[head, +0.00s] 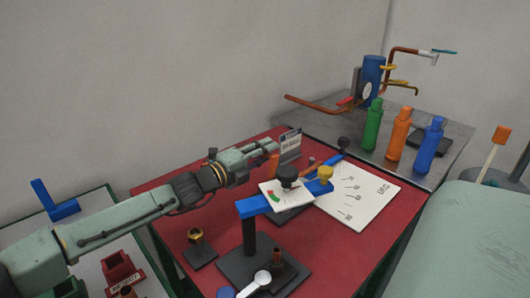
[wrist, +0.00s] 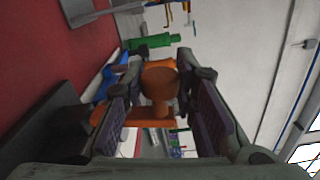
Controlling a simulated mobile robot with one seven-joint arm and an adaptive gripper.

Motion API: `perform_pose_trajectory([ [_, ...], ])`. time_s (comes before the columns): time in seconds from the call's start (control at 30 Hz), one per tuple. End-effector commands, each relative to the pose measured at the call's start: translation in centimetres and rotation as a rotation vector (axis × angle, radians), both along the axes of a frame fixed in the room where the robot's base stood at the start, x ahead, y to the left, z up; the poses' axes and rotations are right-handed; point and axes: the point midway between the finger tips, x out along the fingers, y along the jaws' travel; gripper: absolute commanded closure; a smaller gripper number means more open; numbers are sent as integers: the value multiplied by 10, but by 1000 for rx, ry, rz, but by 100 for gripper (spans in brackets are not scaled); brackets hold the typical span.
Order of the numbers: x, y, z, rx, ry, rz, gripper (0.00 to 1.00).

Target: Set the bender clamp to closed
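An orange, round-ended part (wrist: 160,85), possibly the clamp, lies between my fingers in the wrist view. In the head view, an orange piece (head: 273,165) shows just below the end of my gripper (head: 270,147), behind the bender. My gripper's fingers (wrist: 160,65) are spread on either side of the orange part. Firm contact is not visible. The clamp's position is hard to tell.
The bender stands on a red table (head: 185,205). A white degree sheet (head: 360,195) lies to its right. Green, orange and blue bottles (head: 398,135) stand on a grey metal table behind.

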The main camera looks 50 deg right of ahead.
Motion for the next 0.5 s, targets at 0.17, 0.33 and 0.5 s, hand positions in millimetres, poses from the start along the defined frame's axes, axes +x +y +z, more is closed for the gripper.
perform_pose_trajectory([
  [0.17,0,0,0,0,0,0,90],
  [0.33,0,0,0,0,0,0,100],
  [0.5,0,0,0,0,0,0,100],
])
